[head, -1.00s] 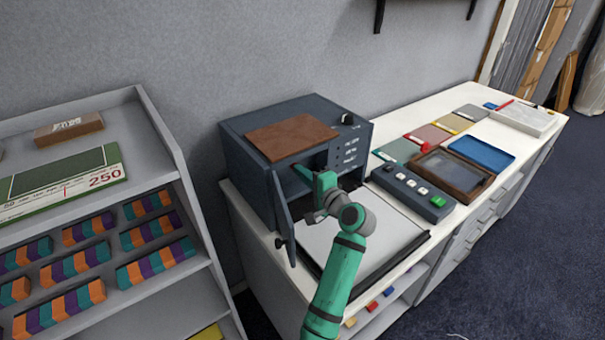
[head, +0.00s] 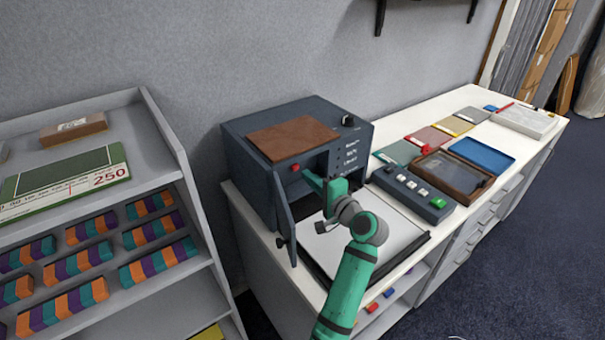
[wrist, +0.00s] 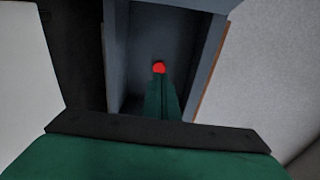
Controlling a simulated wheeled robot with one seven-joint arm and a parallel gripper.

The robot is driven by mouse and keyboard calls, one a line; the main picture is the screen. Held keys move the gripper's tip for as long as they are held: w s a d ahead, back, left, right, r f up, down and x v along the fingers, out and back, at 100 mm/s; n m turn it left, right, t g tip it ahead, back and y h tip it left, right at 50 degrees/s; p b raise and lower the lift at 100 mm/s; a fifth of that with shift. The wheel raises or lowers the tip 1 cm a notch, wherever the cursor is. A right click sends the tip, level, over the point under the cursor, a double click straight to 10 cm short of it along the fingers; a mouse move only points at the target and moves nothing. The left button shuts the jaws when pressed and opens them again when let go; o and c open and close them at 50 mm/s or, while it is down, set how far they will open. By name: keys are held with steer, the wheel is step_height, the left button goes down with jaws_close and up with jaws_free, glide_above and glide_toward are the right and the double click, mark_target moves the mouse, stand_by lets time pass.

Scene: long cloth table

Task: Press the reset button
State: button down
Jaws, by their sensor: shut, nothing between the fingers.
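A dark blue-grey box (head: 245,165) stands on the white table with its front door (head: 284,215) swung open. A red round button (head: 294,168) shows at the upper front of the box's opening; no label on it can be read. My green gripper (head: 308,177) reaches into the opening with its fingers shut and empty. In the wrist view the closed fingers (wrist: 161,80) point at the red button (wrist: 159,67), which shows just beyond their tips. Whether they touch it I cannot tell.
A brown board (head: 292,138) lies on the box. To the right is a control panel (head: 405,190) with several white buttons and a green one (head: 437,202). A wooden-framed tray (head: 460,176) and a blue tray (head: 482,153) lie beyond. The open door stands close left of my gripper.

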steer(key=f+v, duration=0.1)
steer(key=v, duration=0.7)
steer(key=shift+s+d+r, duration=0.3)
steer(key=shift+s+r, duration=0.05)
steer(key=shift+r, duration=0.2)
steer(key=shift+w, duration=0.1)
